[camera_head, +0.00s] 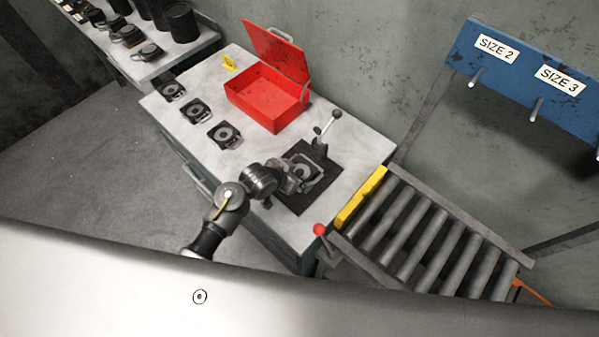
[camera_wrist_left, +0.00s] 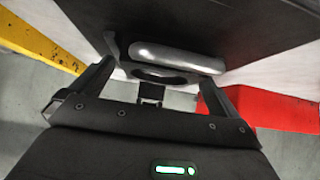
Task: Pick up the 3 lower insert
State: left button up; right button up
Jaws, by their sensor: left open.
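Three dark square inserts with round grey centres lie in a row on the grey table: one at the back (camera_head: 172,90), one in the middle (camera_head: 195,110) and one in front (camera_head: 225,134). I cannot read any number on them. My left gripper (camera_head: 303,176) is over the black mat (camera_head: 294,202), around or just above a dark square piece with a round centre (camera_head: 305,168), partly hidden by the gripper. In the left wrist view my gripper (camera_wrist_left: 155,85) is open, with a rounded grey part (camera_wrist_left: 178,57) between and beyond its fingers; contact cannot be told. My right gripper is not seen.
An open red box (camera_head: 268,97) stands behind the inserts. A lever with a grey handle (camera_head: 328,124) rises at the mat's back edge. A roller conveyor (camera_head: 430,240) with a yellow end bar (camera_head: 361,197) adjoins on the right. A red-knobbed lever (camera_head: 320,229) stands near the table's front corner.

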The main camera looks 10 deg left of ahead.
pick_arm(q)
jog(key=c, duration=1.8)
jog(key=shift+w+r, duration=0.1)
jog(key=shift+r, duration=0.05)
jog(key=shift+c, duration=0.8)
jog(key=shift+r, duration=0.1)
jog(key=shift+r+b, duration=0.35)
jog(key=shift+r, duration=0.15)
notch_tip(320, 180, up, 2)
jog(key=shift+a+r, duration=0.1)
jog(key=s+a+r, duration=0.7)
jog(key=a+r, duration=0.2)
jog(key=a, duration=0.2)
jog(key=shift+s+a+r, duration=0.2)
jog(key=shift+a+r, duration=0.05)
jog(key=shift+a, duration=0.1)
